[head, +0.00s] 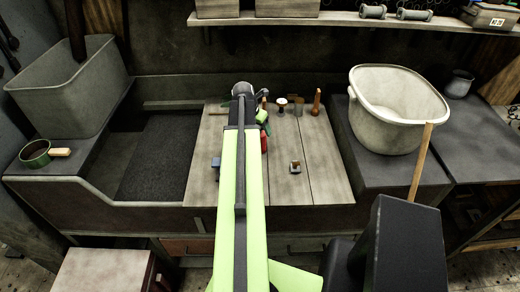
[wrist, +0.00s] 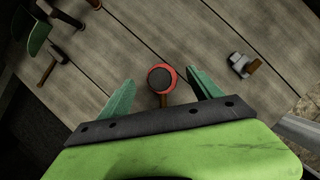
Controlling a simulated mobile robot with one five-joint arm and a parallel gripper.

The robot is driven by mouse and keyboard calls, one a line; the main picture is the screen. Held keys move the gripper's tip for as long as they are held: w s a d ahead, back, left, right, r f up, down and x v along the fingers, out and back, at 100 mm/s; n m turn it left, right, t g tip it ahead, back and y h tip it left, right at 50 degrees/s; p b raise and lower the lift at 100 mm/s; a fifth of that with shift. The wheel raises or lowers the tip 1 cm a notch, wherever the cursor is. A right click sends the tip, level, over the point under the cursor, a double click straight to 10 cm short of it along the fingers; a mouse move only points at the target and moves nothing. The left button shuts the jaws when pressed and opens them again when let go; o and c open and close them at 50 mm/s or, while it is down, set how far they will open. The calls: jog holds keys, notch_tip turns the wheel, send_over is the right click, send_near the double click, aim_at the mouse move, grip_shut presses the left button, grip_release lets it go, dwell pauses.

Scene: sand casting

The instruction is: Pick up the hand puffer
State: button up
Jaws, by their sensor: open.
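In the wrist view a round red thing with a dark round top (wrist: 161,77) and a short brown stem, which I take for the hand puffer, is on the plank table. My gripper (wrist: 162,92) is open, its two green fingers apart on the left and right of the red thing. I see no finger clearly touching it; the height gap cannot be told. In the head view a red part (head: 264,142) shows at the right edge of my arm. My arm hides most of my gripper and the spot below it there.
A small grey and brown block (wrist: 243,65) lies to the right. A hammer (wrist: 53,67) and a green-bladed tool (wrist: 38,37) lie upper left. A white tub (head: 395,105) stands right of the plank table (head: 330,180). Bare planks lie between the tools and the block.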

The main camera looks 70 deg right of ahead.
jog(key=b+x, duration=0.5)
jog(key=shift+s+f, duration=0.1)
jog(key=shift+s, duration=0.05)
jog(key=shift+r, duration=0.2)
jog(key=shift+c, duration=0.3)
grip_shut()
